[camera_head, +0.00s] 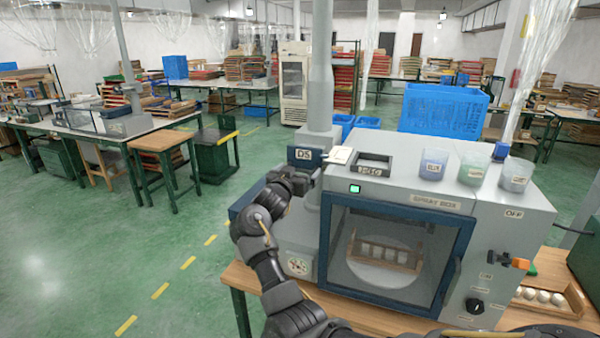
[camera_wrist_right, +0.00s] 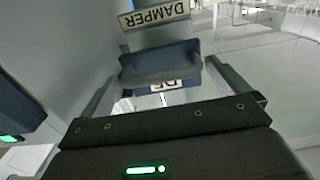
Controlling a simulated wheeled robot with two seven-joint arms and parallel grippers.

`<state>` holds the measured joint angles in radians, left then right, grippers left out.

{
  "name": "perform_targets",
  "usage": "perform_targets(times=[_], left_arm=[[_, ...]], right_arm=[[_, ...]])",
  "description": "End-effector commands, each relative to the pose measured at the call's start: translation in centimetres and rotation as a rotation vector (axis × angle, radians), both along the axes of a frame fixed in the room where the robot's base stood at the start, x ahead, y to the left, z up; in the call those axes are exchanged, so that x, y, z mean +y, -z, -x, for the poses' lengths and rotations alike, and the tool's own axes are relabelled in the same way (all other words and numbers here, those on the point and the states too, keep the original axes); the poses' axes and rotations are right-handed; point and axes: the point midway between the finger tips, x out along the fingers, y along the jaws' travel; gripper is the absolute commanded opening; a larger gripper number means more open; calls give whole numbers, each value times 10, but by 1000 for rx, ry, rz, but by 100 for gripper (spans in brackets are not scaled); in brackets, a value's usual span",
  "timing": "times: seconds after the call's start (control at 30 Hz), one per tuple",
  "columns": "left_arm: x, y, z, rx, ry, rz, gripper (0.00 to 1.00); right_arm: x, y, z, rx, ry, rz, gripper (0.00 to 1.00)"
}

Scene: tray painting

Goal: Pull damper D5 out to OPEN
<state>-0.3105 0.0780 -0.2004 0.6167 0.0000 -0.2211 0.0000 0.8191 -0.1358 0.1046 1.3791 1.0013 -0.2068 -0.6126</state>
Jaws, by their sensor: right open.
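Damper D5 is a dark blue handle with a white D5 label (camera_head: 304,155) on the duct at the back left of the spray box. In the right wrist view the blue handle (camera_wrist_right: 160,60) lies crosswise, its D5 label upside down, below a white DAMPER plate (camera_wrist_right: 154,14). My right gripper (camera_head: 293,180) is at the handle, partly hiding it in the head view. In the right wrist view my right gripper (camera_wrist_right: 163,78) is open, with one finger on each side of the handle. Contact cannot be told. My left gripper is not in view.
The grey spray box (camera_head: 440,204) stands on a wooden table (camera_head: 238,277), with a small rack behind its window. Several cups, including a blue one (camera_head: 433,164), stand on its top. An egg tray (camera_head: 545,297) lies at right.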

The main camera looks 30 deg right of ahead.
Motion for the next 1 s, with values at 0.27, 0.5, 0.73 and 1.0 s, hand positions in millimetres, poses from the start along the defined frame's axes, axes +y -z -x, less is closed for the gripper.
perform_targets(times=[0.27, 0.5, 0.73, 1.0], left_arm=[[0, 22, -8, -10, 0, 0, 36], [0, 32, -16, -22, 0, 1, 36], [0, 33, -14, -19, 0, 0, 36], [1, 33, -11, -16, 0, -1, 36]], right_arm=[[41, 6, 31, -3, 1, -7, 100], [70, 4, 53, -1, 5, -4, 100], [79, 2, 60, 1, 6, -4, 100], [79, 2, 60, 1, 6, -4, 100]])
